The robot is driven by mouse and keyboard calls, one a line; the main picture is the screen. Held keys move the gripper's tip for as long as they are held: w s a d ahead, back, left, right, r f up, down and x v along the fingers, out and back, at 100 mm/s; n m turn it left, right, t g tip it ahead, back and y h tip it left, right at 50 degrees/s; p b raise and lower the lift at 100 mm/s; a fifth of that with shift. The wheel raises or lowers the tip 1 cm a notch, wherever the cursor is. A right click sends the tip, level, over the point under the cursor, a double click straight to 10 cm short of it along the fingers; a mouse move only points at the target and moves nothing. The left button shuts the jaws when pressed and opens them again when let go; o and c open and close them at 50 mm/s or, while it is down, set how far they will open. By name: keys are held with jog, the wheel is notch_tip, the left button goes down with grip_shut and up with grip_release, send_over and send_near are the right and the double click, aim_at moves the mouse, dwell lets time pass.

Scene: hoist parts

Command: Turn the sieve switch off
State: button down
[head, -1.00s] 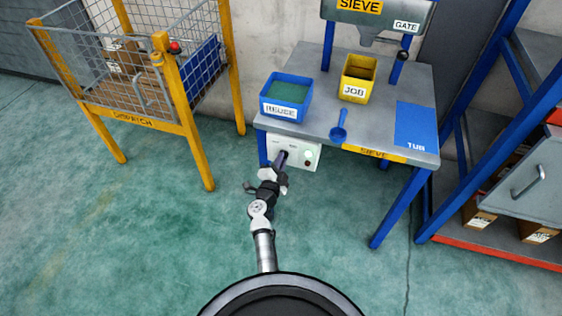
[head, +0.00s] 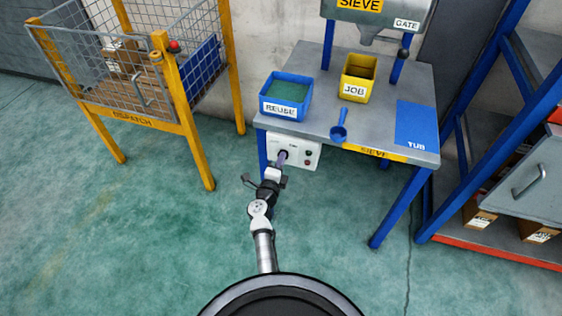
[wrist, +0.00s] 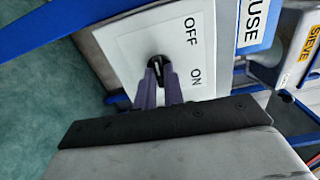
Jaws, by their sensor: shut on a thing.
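The sieve switch is a black knob (wrist: 157,61) on a white panel with the printed words OFF and ON, in the wrist view. The white switch box (head: 301,151) hangs under the front left of the sieve table in the head view. My gripper (head: 282,157) reaches up to its left part. In the wrist view the purple fingers of my gripper (wrist: 159,73) are closed around the knob. The fingers partly cover the knob, and I cannot tell exactly which word it points to. Two small dark lamps show on the right of the box.
The sieve table (head: 300,128) carries a blue REUSE tub (head: 286,107), a yellow JOB tub (head: 345,92), a blue scoop (head: 340,130) and a blue TUB mat (head: 415,122). A yellow DISPATCH cage (head: 148,121) stands left. The green floor around my arm is clear.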

jog(key=shift+f+m+b, duration=0.1)
jog(key=shift+m+b, duration=1.25)
jog(key=shift+m, duration=3.25)
jog(key=c, duration=1.5)
grip_release()
jog(key=shift+s, duration=0.15)
